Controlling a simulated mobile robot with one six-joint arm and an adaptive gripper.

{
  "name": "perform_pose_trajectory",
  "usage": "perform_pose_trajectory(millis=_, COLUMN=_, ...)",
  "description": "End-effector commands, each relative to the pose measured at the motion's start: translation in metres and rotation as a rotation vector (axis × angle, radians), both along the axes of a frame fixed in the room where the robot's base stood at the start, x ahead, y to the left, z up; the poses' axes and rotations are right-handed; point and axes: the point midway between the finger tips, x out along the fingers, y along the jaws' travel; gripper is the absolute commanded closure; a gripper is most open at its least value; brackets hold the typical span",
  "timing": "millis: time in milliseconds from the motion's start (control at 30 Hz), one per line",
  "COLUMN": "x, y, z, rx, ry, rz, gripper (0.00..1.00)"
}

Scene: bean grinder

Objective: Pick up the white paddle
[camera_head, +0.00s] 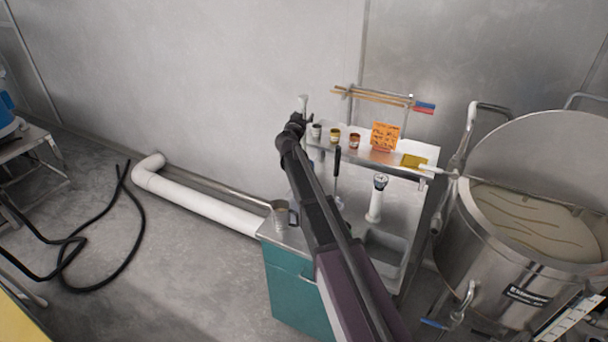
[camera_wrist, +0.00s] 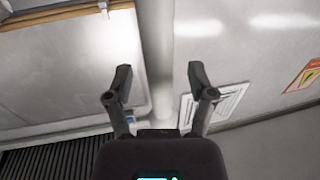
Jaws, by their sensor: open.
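I cannot pick out a white paddle with certainty. A small white piece (camera_head: 430,168) sticks out at the right end of the upper shelf, beside a yellow item (camera_head: 413,161); its shape is too small to tell. My gripper (camera_head: 297,122) is at the left end of this shelf, in front of the wall, small and dark in the head view. In the wrist view my gripper (camera_wrist: 160,76) is open, with its two fingers wide apart. Nothing is held. A pale vertical pipe (camera_wrist: 158,40) shows behind the gap, apparently at a distance.
The shelf (camera_head: 385,155) carries several small jars and an orange box (camera_head: 384,137). A white cylinder (camera_head: 375,207) and a metal cup (camera_head: 280,214) stand on the teal cabinet (camera_head: 290,290). A large steel kettle (camera_head: 535,255) is right. Black hoses (camera_head: 75,240) lie on the left floor.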

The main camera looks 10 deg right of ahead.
Motion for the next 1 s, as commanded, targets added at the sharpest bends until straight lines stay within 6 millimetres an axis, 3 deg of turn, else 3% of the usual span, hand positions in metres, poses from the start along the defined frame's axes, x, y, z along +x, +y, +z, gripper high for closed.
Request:
perform_pose_trajectory(millis=500, x=0.0, y=-0.0003, z=0.0, rx=0.0, ry=0.0, rz=0.0, gripper=0.29)
perform_pose_trajectory(millis=533, x=0.0, y=-0.0003, z=0.0, rx=0.0, ry=0.0, rz=0.0, gripper=0.32)
perform_pose_trajectory(millis=767, x=0.0, y=-0.0002, z=0.0, rx=0.0, ry=0.0, rz=0.0, gripper=1.0)
perform_pose_trajectory(millis=1000, x=0.0, y=-0.0001, z=0.0002, rx=-0.001, ry=0.0, rz=0.0, gripper=1.0)
